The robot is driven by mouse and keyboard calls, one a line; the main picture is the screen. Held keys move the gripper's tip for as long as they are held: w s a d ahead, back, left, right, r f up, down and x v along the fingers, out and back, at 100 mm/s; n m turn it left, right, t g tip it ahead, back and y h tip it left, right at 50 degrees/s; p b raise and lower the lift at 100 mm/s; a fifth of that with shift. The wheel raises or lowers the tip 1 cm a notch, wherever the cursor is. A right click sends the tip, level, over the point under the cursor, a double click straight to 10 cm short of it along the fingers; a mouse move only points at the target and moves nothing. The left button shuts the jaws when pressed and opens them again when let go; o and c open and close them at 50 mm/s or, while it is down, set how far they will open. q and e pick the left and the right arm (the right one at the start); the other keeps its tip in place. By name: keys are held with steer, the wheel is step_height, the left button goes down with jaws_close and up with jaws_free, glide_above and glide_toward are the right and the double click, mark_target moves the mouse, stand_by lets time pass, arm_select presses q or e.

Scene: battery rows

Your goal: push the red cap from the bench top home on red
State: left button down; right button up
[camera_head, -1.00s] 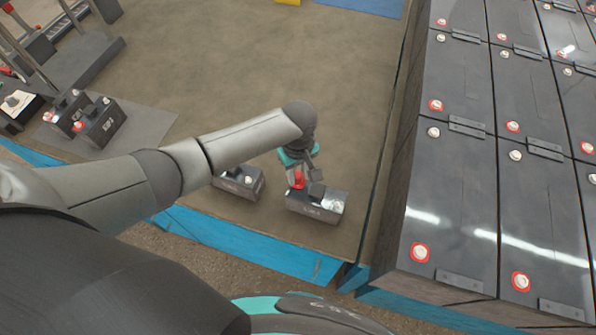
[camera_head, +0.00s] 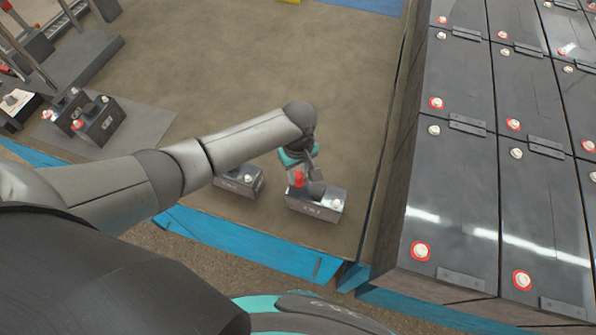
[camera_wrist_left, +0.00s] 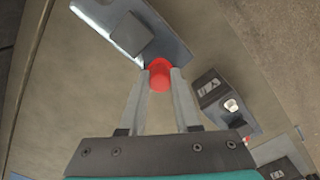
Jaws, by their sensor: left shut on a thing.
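My left gripper (camera_head: 304,176) is shut on the red cap (camera_head: 298,179) at the left end of the near battery (camera_head: 318,209) on the bench top (camera_head: 262,104). In the left wrist view the red cap (camera_wrist_left: 160,76) sits between the fingertips of my left gripper (camera_wrist_left: 160,80), at the edge of the battery (camera_wrist_left: 172,40). The post under the cap is hidden; I cannot tell how far down the cap sits. A pale post (camera_head: 335,204) shows at the battery's other end. My right gripper is not in view.
Another battery (camera_head: 240,183) stands close on the left, with a pale post. Batteries (camera_head: 98,124) with red caps stand on a mat further left. Rows of large dark batteries (camera_head: 450,200) fill the right side. The bench middle is clear.

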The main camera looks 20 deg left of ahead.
arm_select(q)
steer(key=shift+s+f, duration=0.1)
steer(key=shift+c, duration=0.3)
jaws_free()
stand_by(0.4)
steer(key=shift+r+p, duration=3.55)
steer(key=shift+p, duration=0.65)
